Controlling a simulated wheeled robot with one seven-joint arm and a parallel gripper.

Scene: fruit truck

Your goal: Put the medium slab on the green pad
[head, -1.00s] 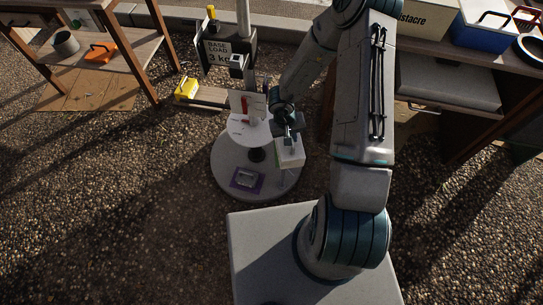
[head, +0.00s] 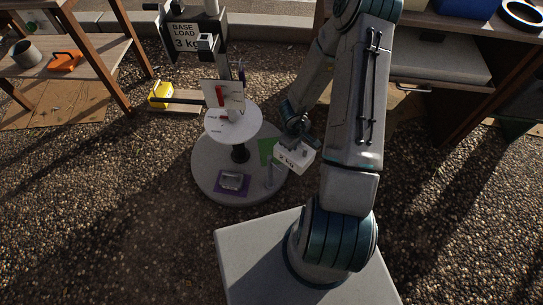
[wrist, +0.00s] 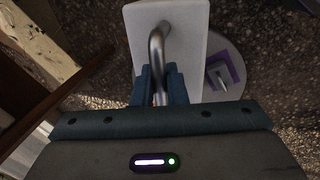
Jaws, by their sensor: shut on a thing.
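My gripper (head: 297,143) is shut on the metal handle (wrist: 157,50) of a white slab (head: 291,158). The slab is tilted and has dark lettering on its side that I cannot read surely. It also fills the top middle of the wrist view (wrist: 190,30). The green pad (head: 266,150) lies on the round grey base (head: 208,165), to the left of the held slab and partly hidden. A smaller slab with a handle (head: 232,181) lies on a purple pad (head: 219,190) at the base's front; that pad also shows in the wrist view (wrist: 236,66).
A round white table (head: 220,127) on a dark post rises from the base, with a small sign and red item on it. A thin post (head: 270,176) stands near the held slab. A "BASE LOAD 3 kg" sign (head: 186,37) and a yellow block (head: 160,94) are behind.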

